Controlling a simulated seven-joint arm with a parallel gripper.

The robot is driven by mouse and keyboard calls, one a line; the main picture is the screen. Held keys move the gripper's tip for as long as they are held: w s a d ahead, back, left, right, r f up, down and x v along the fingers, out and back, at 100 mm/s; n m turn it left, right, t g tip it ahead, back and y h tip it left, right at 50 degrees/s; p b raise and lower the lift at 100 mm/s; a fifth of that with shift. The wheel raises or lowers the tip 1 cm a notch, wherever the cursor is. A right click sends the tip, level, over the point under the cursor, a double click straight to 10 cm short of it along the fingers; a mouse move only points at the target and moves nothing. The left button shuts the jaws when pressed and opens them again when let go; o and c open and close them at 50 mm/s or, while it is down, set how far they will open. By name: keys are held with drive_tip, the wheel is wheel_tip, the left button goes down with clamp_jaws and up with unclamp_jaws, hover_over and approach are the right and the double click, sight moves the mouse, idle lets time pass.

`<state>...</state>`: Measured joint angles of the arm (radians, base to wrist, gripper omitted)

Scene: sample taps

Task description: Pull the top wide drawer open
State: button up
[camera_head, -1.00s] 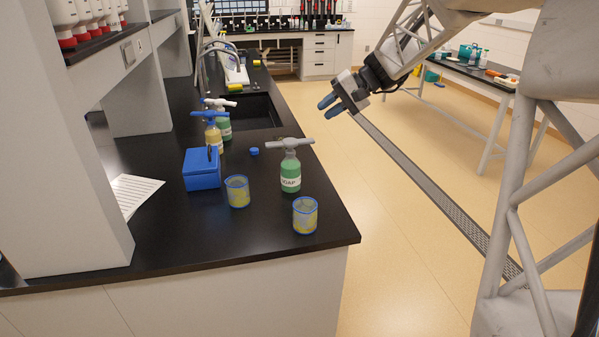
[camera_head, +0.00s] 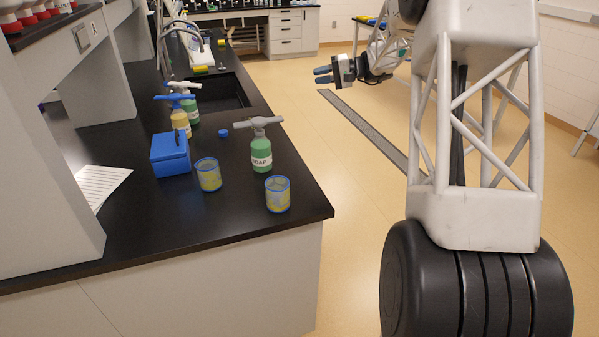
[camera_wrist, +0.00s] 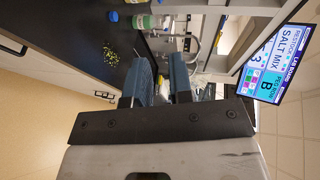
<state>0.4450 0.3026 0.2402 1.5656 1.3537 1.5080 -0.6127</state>
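My gripper (camera_head: 318,75) is in the air over the floor, to the right of the black bench, with its blue fingers pointing left. In the wrist view my gripper (camera_wrist: 160,62) shows two blue fingers spread apart with nothing between them. A far white cabinet (camera_head: 287,33) at the back has a stack of drawers with small handles, well away from my gripper. I cannot tell which front is the top wide drawer.
The black bench (camera_head: 215,225) holds a green soap bottle (camera_head: 261,155), a blue box (camera_head: 170,153), two blue-rimmed beakers (camera_head: 277,194) and other pump bottles. A sink (camera_head: 220,92) lies behind them. The floor (camera_head: 345,180) right of the bench is clear. A screen (camera_wrist: 278,65) shows in the wrist view.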

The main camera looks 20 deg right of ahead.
wheel_tip(320, 180, down, 38)
drive_tip(key=d, duration=0.1)
drive_tip(key=shift+w+r, duration=0.15)
drive_tip(key=shift+w, duration=0.3)
drive_tip(key=shift+x, duration=3.85)
drive_tip(key=shift+w+r, duration=0.1)
drive_tip(key=shift+r, duration=0.1)
clamp_jaws()
